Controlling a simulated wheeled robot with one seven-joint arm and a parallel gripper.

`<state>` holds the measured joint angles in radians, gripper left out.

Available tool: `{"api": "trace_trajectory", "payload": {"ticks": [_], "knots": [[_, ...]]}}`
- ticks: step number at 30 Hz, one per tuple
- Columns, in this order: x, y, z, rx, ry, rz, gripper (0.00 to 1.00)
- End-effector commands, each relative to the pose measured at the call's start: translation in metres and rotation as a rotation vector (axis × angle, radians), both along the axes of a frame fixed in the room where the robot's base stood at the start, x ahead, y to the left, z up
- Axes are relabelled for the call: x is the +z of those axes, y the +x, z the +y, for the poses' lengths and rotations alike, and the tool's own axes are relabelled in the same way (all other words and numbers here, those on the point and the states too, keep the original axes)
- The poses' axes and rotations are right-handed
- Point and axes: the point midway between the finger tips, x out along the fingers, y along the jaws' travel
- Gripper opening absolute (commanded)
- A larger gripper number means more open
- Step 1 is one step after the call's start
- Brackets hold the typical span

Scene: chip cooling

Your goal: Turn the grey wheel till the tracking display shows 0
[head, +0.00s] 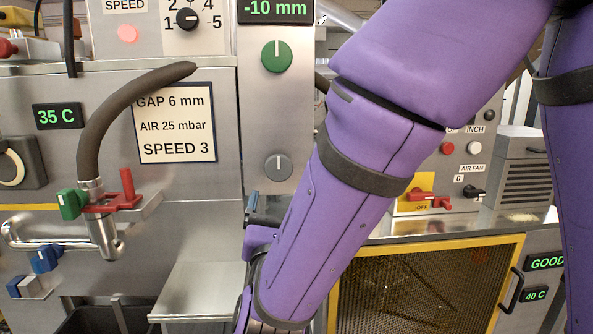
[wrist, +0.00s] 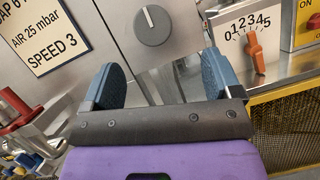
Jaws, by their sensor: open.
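The grey wheel (head: 278,167) is a round knob on the upright metal panel, below a green knob (head: 277,56). It also shows in the wrist view (wrist: 152,25), beyond the fingertips and roughly centred between them. My gripper (wrist: 160,75) is open and empty, with its two blue finger pads apart and not touching the wheel. In the head view my gripper (head: 253,202) is just below and left of the wheel, partly hidden by my forearm. A display (head: 274,9) above the green knob reads -10 mm; no tracking label is visible on it.
An orange lever on a 0-to-5 dial (wrist: 256,52) stands right of my fingers. A sign (head: 176,122) reads GAP 6 mm, AIR 25 mbar, SPEED 3. A dark hose (head: 110,110) and red clamp (head: 112,202) are at left. A yellow-framed mesh door (head: 420,292) is at right.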

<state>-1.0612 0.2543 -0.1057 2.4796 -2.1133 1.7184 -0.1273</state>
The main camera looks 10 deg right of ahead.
Motion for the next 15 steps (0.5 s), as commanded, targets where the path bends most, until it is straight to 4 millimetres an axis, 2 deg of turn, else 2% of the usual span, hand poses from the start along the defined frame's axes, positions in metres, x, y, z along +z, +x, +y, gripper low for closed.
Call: {"api": "trace_trajectory", "payload": {"ticks": [2, 5, 8, 15], "knots": [[-0.002, -0.002, 0.009, 0.030, -0.018, -0.011, 0.84], [0.000, 0.002, 0.011, 0.038, -0.022, -0.016, 0.84], [0.005, 0.013, 0.009, 0.035, -0.020, -0.016, 0.84], [0.021, 0.052, 0.004, 0.033, -0.019, -0.015, 0.84]]}}
